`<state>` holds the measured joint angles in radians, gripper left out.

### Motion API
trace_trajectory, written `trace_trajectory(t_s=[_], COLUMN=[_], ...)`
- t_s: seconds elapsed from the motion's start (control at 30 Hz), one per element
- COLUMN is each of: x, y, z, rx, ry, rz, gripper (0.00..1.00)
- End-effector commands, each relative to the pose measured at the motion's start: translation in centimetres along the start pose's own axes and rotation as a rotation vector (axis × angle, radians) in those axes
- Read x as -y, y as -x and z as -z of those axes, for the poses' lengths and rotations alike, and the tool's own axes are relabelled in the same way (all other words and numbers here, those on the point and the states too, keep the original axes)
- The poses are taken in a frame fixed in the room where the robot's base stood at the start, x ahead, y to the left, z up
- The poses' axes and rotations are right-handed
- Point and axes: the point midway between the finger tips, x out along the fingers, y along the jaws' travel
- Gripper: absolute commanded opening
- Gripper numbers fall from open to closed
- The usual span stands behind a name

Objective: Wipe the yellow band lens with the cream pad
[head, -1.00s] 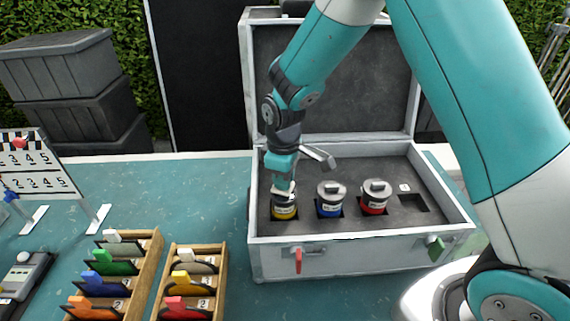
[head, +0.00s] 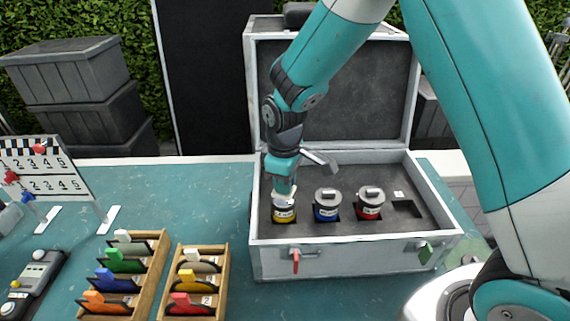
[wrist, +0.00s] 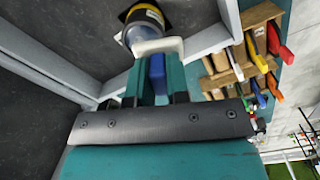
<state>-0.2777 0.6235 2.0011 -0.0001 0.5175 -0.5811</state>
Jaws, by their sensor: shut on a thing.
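The yellow band lens (head: 284,215) stands upright in the left slot of the open case. It also shows at the top of the wrist view (wrist: 143,16). My gripper (head: 283,190) points down over this lens and is shut on the cream pad (wrist: 158,47). In the wrist view a blue part (wrist: 157,68) shows between the fingers, behind the pad. The pad (head: 287,201) is at the lens top and covers part of it. It looks to be touching the lens, but I cannot be sure.
The blue band lens (head: 327,206) and red band lens (head: 370,204) stand to the right, beside an empty slot (head: 407,209). The case (head: 350,254) has its lid raised behind. Wooden racks (head: 222,290) of coloured pieces stand at front left, near a number board (head: 60,170).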

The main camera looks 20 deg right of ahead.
Motion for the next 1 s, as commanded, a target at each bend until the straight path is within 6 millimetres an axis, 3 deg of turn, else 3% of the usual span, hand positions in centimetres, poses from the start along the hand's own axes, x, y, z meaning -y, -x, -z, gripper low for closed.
trace_trajectory(t_s=[0.3, 1.0], x=[0.0, 0.3], y=[2.9, 3.0], z=[0.1, -0.2], rx=[-0.001, -0.001], ry=[0.001, -0.042], rz=[-0.001, 0.0], gripper=[0.0, 0.0])
